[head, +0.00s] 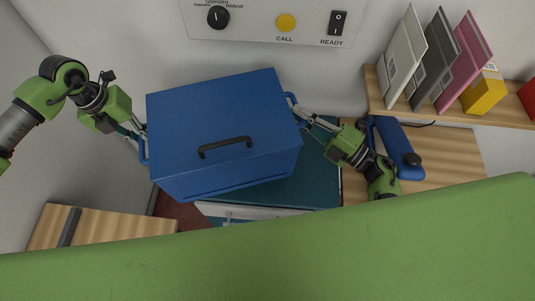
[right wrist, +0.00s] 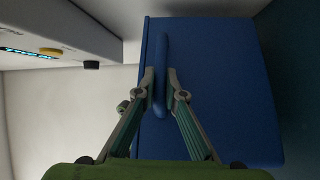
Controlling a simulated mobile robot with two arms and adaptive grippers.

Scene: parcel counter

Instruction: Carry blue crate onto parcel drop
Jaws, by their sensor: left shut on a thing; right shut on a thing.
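The blue crate (head: 215,115) has a closed lid with a dark handle and a blue grip on each side. My left gripper (head: 142,134) is shut on its left side grip. My right gripper (head: 300,112) is shut on its right side grip; in the right wrist view the right gripper's fingers (right wrist: 163,85) close on the blue grip bar of the crate (right wrist: 215,100). The crate is turned a little in the head view. Below it is a teal surface (head: 318,185), partly hidden, which may be the parcel drop. I cannot tell whether the crate touches it.
A wall panel (head: 255,20) with a knob, a yellow button and a switch is behind the crate. A wooden shelf (head: 450,112) at right carries binders and a yellow box (head: 485,92). A blue object (head: 400,150) lies near my right arm. A wooden surface (head: 115,225) is at lower left.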

